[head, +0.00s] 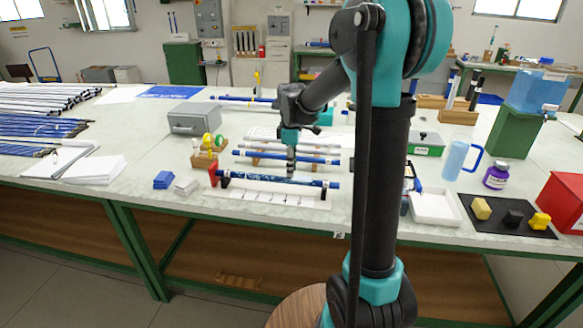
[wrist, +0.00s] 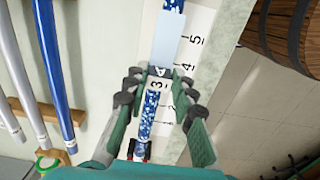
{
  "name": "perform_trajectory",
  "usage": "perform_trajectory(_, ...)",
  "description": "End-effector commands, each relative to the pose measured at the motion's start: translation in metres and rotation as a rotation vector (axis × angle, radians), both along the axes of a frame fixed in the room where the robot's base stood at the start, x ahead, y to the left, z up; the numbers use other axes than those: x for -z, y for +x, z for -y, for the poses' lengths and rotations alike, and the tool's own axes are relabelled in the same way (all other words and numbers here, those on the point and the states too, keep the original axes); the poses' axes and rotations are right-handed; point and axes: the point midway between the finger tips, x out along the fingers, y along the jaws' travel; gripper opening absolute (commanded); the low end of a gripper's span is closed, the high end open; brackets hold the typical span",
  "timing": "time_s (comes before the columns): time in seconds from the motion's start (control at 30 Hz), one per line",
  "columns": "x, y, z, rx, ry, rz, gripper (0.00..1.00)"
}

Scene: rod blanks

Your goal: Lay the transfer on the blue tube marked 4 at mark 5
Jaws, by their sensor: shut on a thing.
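My gripper (wrist: 158,84) is shut on the near end of a pale blue strip, which looks like the transfer (wrist: 168,38). The strip lies over or just above the blue mottled tube (wrist: 149,112); whether it touches cannot be told. A small dark square with a pale character sits between the fingertips; I cannot read it surely. The strip reaches along the white scale (wrist: 195,45) from about mark 3 toward mark 5. In the head view my gripper (head: 290,160) is above the front tube (head: 318,183), which lies level in a holder.
A red stop (head: 213,175) stands at the tube's left end. Other tubes (head: 253,154) lie on a wooden rack behind. A blue block (head: 163,180), a tape stand (head: 205,158) and a white tray (head: 434,207) are nearby. The table's front edge is close.

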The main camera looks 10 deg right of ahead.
Motion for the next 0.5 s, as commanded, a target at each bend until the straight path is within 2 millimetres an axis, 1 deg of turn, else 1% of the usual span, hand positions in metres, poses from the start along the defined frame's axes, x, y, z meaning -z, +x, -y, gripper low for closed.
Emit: perform_trajectory(0.5,-0.033,0.0,0.0,0.0,0.0,0.0,0.06)
